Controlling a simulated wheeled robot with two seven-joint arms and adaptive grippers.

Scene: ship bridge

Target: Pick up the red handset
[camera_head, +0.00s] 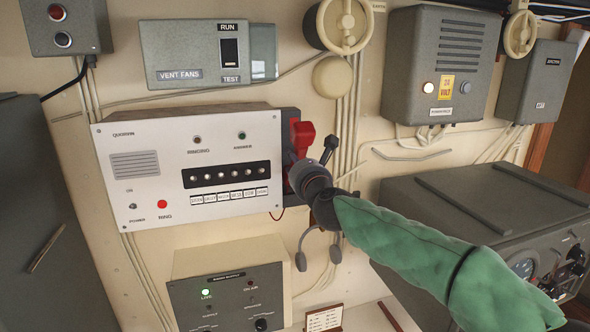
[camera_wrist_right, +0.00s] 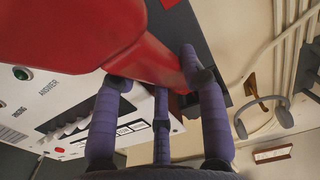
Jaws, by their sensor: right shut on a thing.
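The red handset (camera_head: 302,137) sits at the right side of the white intercom panel (camera_head: 150,222), in front of its dark cradle (camera_head: 291,122). In the head view its lower part is hidden behind my right gripper (camera_head: 300,172). In the right wrist view the handset (camera_wrist_right: 100,32) fills the upper left, very close. The purple fingers of my right gripper (camera_wrist_right: 155,85) are closed around its narrower grip. I cannot tell whether the handset is clear of the cradle. My left gripper is not in view.
A headset (camera_head: 303,258) hangs below my right gripper. A grey radio supply box (camera_head: 230,285) is below the panel. Pipes (camera_head: 347,120) run down the wall beside the cradle.

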